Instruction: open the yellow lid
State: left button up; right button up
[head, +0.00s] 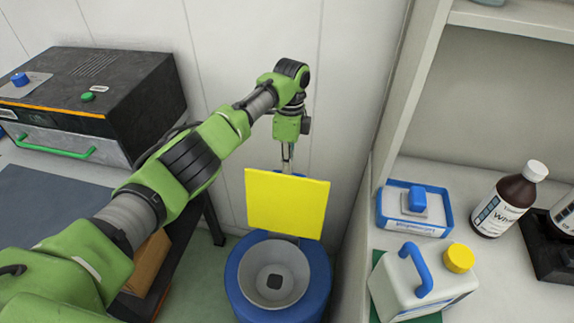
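The yellow lid (287,204) is a flat square panel standing nearly upright at the back of a round blue bin (241,288). The bin's grey inner bowl (273,272) is uncovered and shows a dark square at its bottom. My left arm reaches in from the left, and my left gripper (287,158) points down at the lid's top edge, by the wall. The lid hides the fingertips, so I cannot tell whether they touch it or how far apart they are. My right gripper is not in view.
A black machine (95,95) with a green handle stands on the left bench. On the right shelf are a white jug (405,290) with a yellow cap, a blue-edged box (414,225) and a brown bottle (508,205). A shelf upright stands right of the bin.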

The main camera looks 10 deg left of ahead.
aim_at(287, 179)
pick_arm(q)
jog(key=shift+o, duration=1)
jog(key=s+f, duration=0.2)
jog(key=f, duration=0.1)
jog(key=shift+s+d+f+g, duration=0.1)
jog(key=shift+g, duration=0.3)
jog(key=shift+f, duration=0.15)
jog(key=shift+w+f, duration=0.1)
jog(key=shift+w, duration=0.45)
jog(key=shift+r, duration=0.3)
jog(key=v, duration=1.1)
jog(key=shift+r, duration=0.15)
jog(key=shift+w, duration=0.1)
